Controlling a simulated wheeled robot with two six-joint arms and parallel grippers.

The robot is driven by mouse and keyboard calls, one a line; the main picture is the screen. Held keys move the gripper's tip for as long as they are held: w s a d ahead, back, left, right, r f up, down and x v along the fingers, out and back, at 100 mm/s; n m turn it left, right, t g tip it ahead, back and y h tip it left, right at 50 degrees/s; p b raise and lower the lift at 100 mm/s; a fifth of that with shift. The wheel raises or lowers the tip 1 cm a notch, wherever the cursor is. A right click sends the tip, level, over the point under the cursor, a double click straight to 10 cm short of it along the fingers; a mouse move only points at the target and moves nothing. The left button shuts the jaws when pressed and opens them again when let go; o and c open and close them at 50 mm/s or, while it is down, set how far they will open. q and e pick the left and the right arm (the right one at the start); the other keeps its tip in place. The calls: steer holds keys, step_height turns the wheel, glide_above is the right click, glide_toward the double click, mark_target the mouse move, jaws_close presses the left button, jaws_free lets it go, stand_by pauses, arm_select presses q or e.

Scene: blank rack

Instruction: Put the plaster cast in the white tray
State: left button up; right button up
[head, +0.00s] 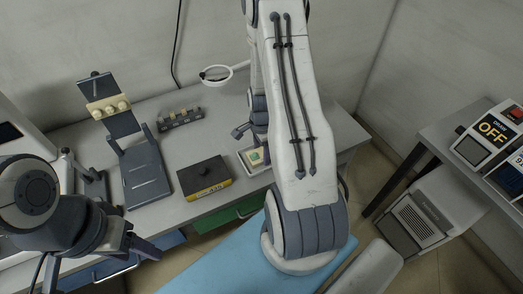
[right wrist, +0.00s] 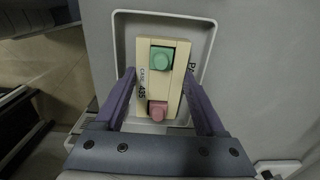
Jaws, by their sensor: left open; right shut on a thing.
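The plaster cast (right wrist: 152,88) is a cream block with a green and a pink square piece on it and the marking "CASE 435". In the right wrist view my right gripper (right wrist: 159,76) is shut on it, one purple finger along each long side. The cast is within the outline of the white tray (right wrist: 206,32); I cannot tell whether it touches the floor. In the head view the tray (head: 243,158) is at the bench's right part, partly hidden by my right arm, with the cast (head: 255,155) showing. My left gripper (head: 143,250) is open and empty at lower left.
A black box with a yellow label (head: 205,177) lies left of the tray. A dark stand (head: 147,178) holds a cream piece with several lumps (head: 107,106). A small rack (head: 180,119) stands behind. A device marked OFF (head: 490,130) is on the right table.

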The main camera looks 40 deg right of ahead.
mark_target(261, 154)
steer(key=o, duration=1.3)
steer(key=shift+f, duration=0.15)
step_height(261, 154, up, 12)
steer(key=w+a+r+n, duration=0.1)
steer(key=a+r+n, duration=0.4)
steer(key=a, duration=0.4)
steer(key=s+a+r+n, duration=0.1)
steer(key=s+a+n, duration=0.1)
steer(key=a+n, duration=0.3)
steer(key=s+a+r+n, duration=0.2)
steer(key=a+n, duration=0.1)
steer(key=a, duration=0.3)
steer(key=s+a+r+n, duration=0.1)
steer(key=s+a+n, duration=0.2)
steer(key=s+n, duration=0.1)
steer(key=s+a+r+n, duration=0.1)
steer(key=s+a+n, duration=0.3)
steer(key=s+n, duration=0.1)
steer(key=s+a+r+n+y, duration=0.1)
steer(key=s+a+n, duration=0.3)
steer(key=n, duration=0.2)
steer(key=shift+s+r+b, duration=0.1)
steer(key=shift+s+b, duration=0.1)
steer(key=shift+b, duration=0.2)
